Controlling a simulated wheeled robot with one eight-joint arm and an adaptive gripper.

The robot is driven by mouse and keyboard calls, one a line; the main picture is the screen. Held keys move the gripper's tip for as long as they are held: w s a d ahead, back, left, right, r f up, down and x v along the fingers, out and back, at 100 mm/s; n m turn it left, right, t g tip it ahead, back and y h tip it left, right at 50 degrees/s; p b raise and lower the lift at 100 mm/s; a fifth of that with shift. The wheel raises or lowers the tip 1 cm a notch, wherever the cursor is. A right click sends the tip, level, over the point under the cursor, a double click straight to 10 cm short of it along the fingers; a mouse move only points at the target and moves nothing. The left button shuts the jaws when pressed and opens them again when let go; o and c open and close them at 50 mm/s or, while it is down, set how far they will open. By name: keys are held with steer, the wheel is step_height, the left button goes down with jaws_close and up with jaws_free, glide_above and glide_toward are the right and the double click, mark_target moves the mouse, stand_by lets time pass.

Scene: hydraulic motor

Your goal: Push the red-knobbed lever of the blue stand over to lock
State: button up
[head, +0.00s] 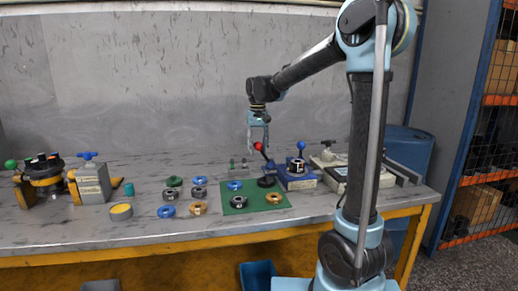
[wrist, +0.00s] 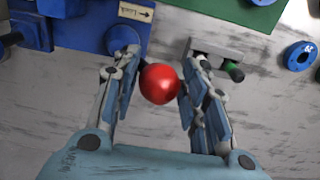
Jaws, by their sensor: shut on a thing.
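In the wrist view, the blue stand (wrist: 90,32) fills the upper left, and a label (wrist: 135,12) reads "Lock" with an arrow. My gripper (head: 258,148) points down over the lever's end. In the wrist view, my gripper (wrist: 158,80) has the red knob (wrist: 159,84) between its two fingers and is shut on it.
The green mat (head: 236,205) holds several rings and parts. A blue-knobbed post (head: 301,146) rises beside the lever. Other fixtures (head: 92,183) stand at the left.

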steer(key=o, duration=0.5)
steer(key=shift+f, duration=0.2)
steer(key=shift+w+r, duration=0.1)
steer(key=shift+r, duration=3)
steer(key=shift+d, duration=0.1)
